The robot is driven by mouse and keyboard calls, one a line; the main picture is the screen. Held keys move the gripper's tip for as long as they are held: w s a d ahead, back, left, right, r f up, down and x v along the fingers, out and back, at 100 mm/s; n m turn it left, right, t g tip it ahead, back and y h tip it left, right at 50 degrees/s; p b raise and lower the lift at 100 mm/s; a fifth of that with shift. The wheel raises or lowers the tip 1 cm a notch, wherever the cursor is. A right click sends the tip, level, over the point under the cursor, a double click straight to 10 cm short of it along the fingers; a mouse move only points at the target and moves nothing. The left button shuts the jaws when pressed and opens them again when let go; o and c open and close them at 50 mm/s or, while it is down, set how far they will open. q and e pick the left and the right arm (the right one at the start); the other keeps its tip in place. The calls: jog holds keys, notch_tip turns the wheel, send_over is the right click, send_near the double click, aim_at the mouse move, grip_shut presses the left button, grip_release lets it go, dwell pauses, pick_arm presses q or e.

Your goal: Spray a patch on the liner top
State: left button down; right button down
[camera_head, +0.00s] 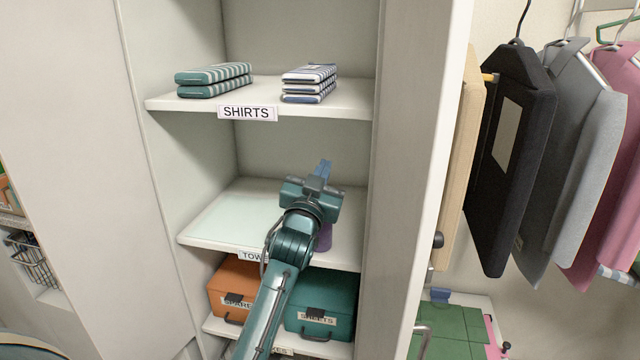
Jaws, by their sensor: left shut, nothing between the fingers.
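My left gripper (323,168) reaches into the open cabinet from below, over the middle shelf, with its blue fingers shut and empty, pointing toward the back wall. A purple object (325,236) stands on the middle shelf, mostly hidden behind my gripper and wrist; I cannot tell what it is. The middle shelf (225,216) has a pale greenish top that is bare on its left part; I cannot tell whether this is the liner. No sprayed patch can be made out. My right gripper is not in view.
Folded striped shirts (213,80) lie on the upper shelf (262,98). Below the middle shelf are an orange box (232,280) and a teal box (335,290). The cabinet's side wall (415,150) stands close on the right. Clothes (515,160) hang beyond it.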

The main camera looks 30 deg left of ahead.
pick_arm(q)
jog(key=shift+s+a+f, duration=0.1)
jog(key=shift+a+f, duration=0.05)
jog(key=shift+f, duration=0.45)
jog(key=shift+s+a+f, duration=0.1)
jog(key=shift+f, duration=0.8)
